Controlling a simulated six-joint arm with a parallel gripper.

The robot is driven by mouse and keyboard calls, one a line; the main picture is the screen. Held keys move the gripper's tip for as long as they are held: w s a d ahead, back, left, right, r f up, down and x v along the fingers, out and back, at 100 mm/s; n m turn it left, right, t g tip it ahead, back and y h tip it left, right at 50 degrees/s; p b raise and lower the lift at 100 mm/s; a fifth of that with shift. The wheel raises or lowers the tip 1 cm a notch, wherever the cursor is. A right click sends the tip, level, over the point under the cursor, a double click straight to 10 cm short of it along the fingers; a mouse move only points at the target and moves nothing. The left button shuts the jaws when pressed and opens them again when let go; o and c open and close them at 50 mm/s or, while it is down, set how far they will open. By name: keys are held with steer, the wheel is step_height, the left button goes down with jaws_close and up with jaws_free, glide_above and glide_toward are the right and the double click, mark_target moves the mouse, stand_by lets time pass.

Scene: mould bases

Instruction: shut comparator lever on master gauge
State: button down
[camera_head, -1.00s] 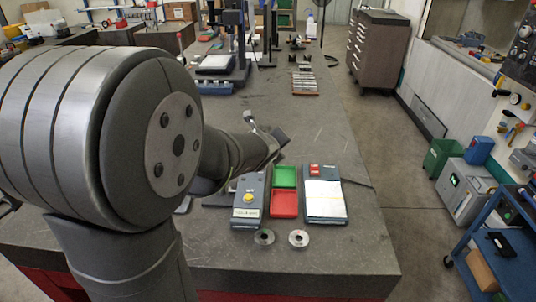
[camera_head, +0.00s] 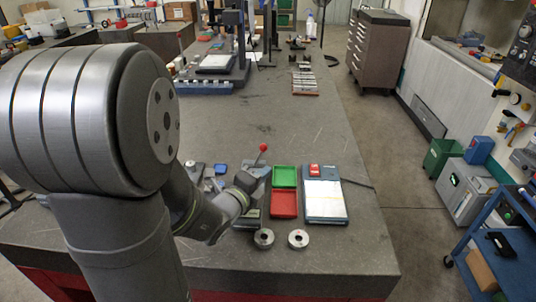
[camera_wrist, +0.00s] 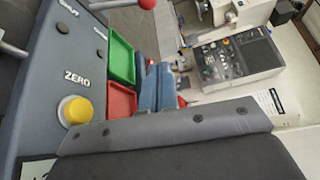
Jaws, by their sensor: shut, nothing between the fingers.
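The grey comparator (camera_wrist: 45,75), with a ZERO label and a yellow button, fills the left of the wrist view. In the head view my arm covers most of it (camera_head: 257,169). The lever's red ball (camera_head: 263,147) stands up at its far end; its lower part is hidden. Two metal ring gauges (camera_head: 264,238) (camera_head: 298,238) lie in front; which is the master is unclear. My gripper (camera_head: 246,183) is shut and empty, low over the comparator, its fingertips hard to make out.
A green tray (camera_head: 285,177) and a red tray (camera_head: 284,204) sit right of the comparator. A blue board with white paper (camera_head: 326,200) lies further right. Small blue and grey parts (camera_head: 214,175) lie left of my gripper.

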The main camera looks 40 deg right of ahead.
mark_target(264, 148)
stand_by(0.3)
steer(key=x, duration=0.9)
steer(key=shift+d, duration=0.15)
steer(key=shift+w+a+r, duration=0.1)
steer(key=shift+w+a, duration=0.05)
steer(key=shift+w, duration=0.3)
steer(key=shift+w+a+r, duration=0.1)
steer(key=shift+w+a, duration=0.1)
steer(key=shift+w, duration=0.3)
steer(key=shift+w+a+r, duration=0.1)
steer(key=shift+w+a, duration=0.45)
steer(key=shift+w, duration=0.25)
steer(key=shift+w+a+r+n+h, duration=0.25)
steer(key=shift+n+h, duration=0.15)
steer(key=shift+n, duration=0.1)
steer(key=shift+w+a+r+n+h, duration=0.25)
steer(key=shift+w+a+n, duration=0.25)
steer(key=shift+n, duration=0.3)
steer(key=n, duration=0.1)
steer(key=w+a+n+t+h, duration=0.1)
steer(key=n, duration=0.1)
steer(key=shift+w+a+r+h, duration=0.1)
steer(key=shift+w+a+h, duration=0.15)
steer(key=shift+w+a, duration=0.8)
steer(key=shift+w+a, duration=0.1)
